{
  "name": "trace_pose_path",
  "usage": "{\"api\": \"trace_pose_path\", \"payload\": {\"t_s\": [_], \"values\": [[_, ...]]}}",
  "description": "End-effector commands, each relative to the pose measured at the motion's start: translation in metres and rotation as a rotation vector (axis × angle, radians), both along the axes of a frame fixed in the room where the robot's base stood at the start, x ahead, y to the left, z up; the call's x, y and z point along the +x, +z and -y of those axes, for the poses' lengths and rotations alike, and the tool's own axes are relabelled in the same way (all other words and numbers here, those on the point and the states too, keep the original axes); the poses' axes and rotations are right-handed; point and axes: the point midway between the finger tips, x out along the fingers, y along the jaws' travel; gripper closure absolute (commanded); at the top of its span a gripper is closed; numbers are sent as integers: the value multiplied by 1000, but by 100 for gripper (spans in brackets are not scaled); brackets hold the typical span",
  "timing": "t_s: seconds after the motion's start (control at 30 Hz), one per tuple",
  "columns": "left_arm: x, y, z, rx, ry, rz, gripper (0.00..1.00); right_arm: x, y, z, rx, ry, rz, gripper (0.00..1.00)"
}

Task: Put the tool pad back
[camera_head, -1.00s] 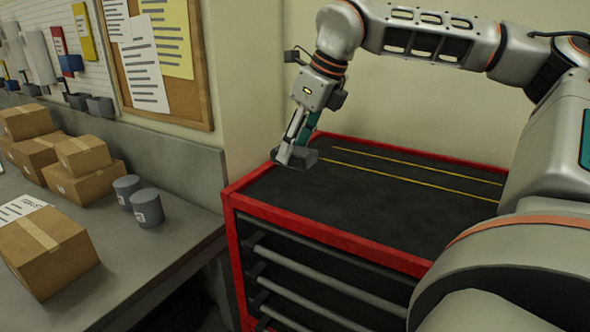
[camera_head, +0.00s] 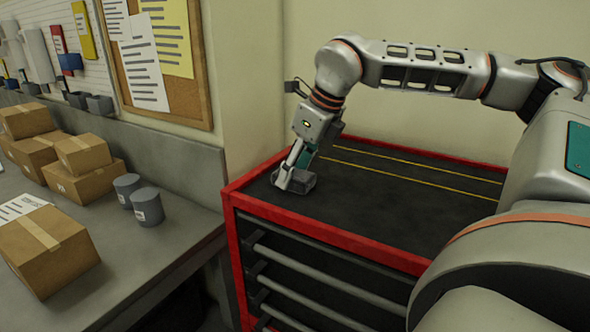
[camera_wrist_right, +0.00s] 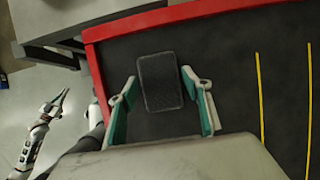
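The tool pad (camera_head: 298,184) is a dark grey block with rounded corners. It is between the fingers of my right gripper (camera_head: 292,180), low over the black top of the red cabinet (camera_head: 345,240), near its left end. I cannot tell whether it touches the top. In the right wrist view the pad (camera_wrist_right: 160,82) lies between the two fingertips of the right gripper (camera_wrist_right: 160,88), which close in on its sides.
Two yellow lines (camera_head: 400,178) run along the cabinet top, which is otherwise clear. A grey workbench (camera_head: 130,270) at left bears cardboard boxes (camera_head: 88,183) and two grey cups (camera_head: 146,206). A wall and a cork board (camera_head: 185,95) stand behind.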

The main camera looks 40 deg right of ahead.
Motion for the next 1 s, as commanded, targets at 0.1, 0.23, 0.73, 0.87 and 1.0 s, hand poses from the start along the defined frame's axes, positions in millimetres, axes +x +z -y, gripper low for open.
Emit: {"api": "trace_pose_path", "payload": {"t_s": [0.1,0.23,0.73,0.87,1.0], "values": [[0,1,0,1,-4,2,100,0,0,0,0,0,0,42],[0,1,-1,5,-8,2,100,0,1,0,0,0,0,42],[-1,-2,0,0,-4,1,100,-15,43,5,-1,-1,6,42],[0,-1,4,-6,-6,5,100,-24,67,7,-1,-1,6,42],[1,1,6,-10,-8,11,100,-34,90,10,-1,-1,3,42]]}}
